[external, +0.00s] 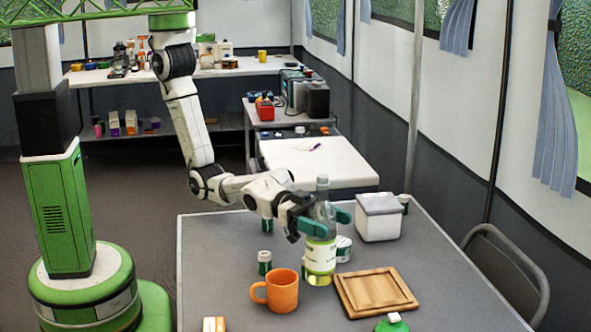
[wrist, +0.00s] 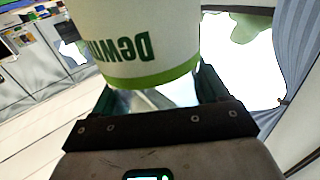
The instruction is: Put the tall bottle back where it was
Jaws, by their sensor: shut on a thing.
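My gripper (external: 326,220) is shut on the bottle's upper body, with a teal finger on each side. I cannot tell whether the bottle's base touches the table. In the wrist view the bottle's white label (wrist: 135,40), with a green band and upside-down lettering, fills the top middle, and the dark gripper (wrist: 158,95) grips below it.
The orange mug (external: 281,291) stands close left of the bottle, the wooden board (external: 375,292) close right. A white-labelled tin (external: 343,250) and a grey-lidded box (external: 378,218) are behind. A small green jar (external: 264,262) stands left.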

